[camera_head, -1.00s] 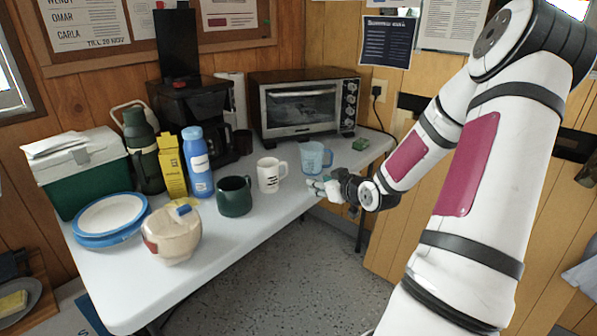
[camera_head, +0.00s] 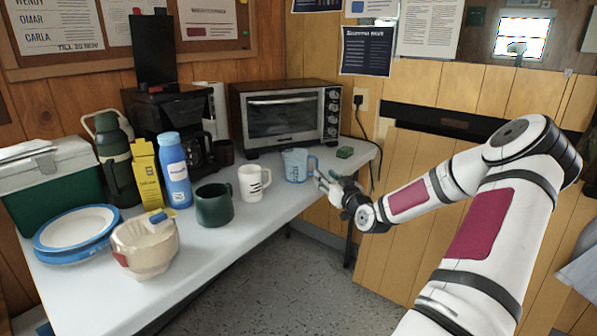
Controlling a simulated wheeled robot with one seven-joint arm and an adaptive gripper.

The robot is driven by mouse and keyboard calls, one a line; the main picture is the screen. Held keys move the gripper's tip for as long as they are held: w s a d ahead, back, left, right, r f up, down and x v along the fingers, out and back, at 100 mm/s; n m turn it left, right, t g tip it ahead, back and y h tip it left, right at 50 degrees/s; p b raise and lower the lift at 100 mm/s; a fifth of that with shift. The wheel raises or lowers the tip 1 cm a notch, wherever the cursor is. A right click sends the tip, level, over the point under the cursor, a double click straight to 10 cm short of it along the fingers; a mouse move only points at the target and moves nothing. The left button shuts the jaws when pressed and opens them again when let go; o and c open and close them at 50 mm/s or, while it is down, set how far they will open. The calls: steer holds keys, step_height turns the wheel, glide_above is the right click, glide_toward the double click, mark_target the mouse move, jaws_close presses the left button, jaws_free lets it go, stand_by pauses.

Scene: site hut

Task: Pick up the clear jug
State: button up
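The clear jug (camera_head: 296,166), see-through with a bluish tint, stands upright near the table's right end, in front of the toaster oven. Its handle points right. My gripper (camera_head: 325,184) is just right of the jug and a little nearer to me, by the table's front edge.
A white mug (camera_head: 252,184) and a dark green mug (camera_head: 214,204) stand left of the jug. The toaster oven (camera_head: 287,117) is behind it. A small green item (camera_head: 345,152) lies to its right.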

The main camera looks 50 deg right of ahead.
mark_target(317, 166)
steer(key=shift+b+x, duration=0.85)
steer(key=shift+x, duration=1.95)
steer(key=shift+r, duration=0.2)
jaws_close()
